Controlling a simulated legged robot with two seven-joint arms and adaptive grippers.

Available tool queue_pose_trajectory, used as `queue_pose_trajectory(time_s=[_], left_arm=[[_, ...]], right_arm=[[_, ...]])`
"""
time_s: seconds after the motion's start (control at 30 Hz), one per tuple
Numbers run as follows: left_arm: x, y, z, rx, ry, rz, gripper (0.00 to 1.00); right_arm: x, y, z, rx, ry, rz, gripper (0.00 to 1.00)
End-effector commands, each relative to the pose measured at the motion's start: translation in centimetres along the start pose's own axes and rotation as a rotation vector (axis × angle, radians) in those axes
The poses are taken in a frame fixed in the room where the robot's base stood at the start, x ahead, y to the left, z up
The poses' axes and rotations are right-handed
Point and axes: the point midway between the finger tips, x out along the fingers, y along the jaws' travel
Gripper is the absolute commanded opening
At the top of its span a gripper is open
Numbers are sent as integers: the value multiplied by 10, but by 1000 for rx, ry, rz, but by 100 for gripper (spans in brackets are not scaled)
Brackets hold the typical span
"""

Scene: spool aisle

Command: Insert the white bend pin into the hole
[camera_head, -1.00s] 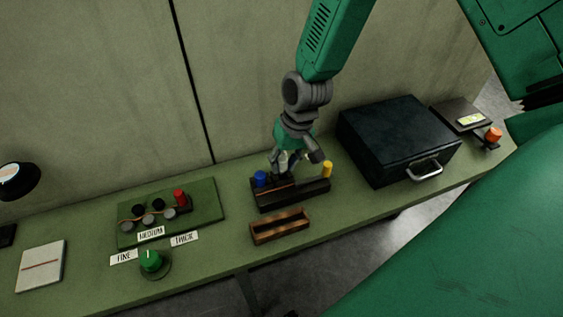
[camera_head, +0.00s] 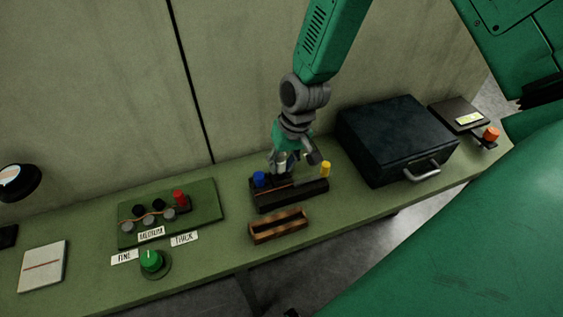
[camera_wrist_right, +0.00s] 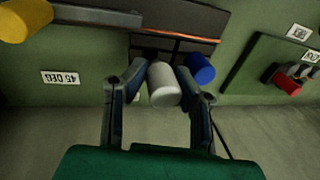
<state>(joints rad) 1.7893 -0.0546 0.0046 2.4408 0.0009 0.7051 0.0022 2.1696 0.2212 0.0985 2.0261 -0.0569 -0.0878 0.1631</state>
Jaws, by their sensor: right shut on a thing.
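The white bend pin (camera_wrist_right: 164,84) is between the fingers of my right gripper (camera_wrist_right: 160,92) in the right wrist view. In the head view my right gripper (camera_head: 282,170) is over the dark bending block (camera_head: 290,198), between a blue pin (camera_head: 259,179) and a yellow pin (camera_head: 325,169). The blue pin (camera_wrist_right: 200,69) is close beside the right finger in the wrist view. The hole is hidden, and I cannot tell whether the white pin's lower end is in it. A copper-coloured strip lies along the block. My left gripper is not in view.
A wooden tray (camera_head: 278,226) lies in front of the block. A green board (camera_head: 205,204) with a red pin stands left, near a green knob (camera_head: 151,262). A black case (camera_head: 398,140) stands to the right. A wall is close behind.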

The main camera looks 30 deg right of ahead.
Motion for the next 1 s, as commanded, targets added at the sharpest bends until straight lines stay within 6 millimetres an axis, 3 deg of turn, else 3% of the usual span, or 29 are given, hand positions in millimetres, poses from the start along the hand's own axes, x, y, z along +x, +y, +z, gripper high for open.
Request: queue_pose_trajectory(time_s=[0.83, 0.87, 0.9, 0.93, 1.0], left_arm=[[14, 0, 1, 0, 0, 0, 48], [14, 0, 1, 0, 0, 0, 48], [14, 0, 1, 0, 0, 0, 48], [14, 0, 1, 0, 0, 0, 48], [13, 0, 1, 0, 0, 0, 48]], right_arm=[[28, 6, 1, 0, -2, 0, 0], [28, 6, 1, -1, -1, 0, 26], [27, 6, 1, -1, -1, 0, 41], [27, 6, 1, 0, -1, 0, 47], [27, 6, 1, 0, -1, 0, 47]])
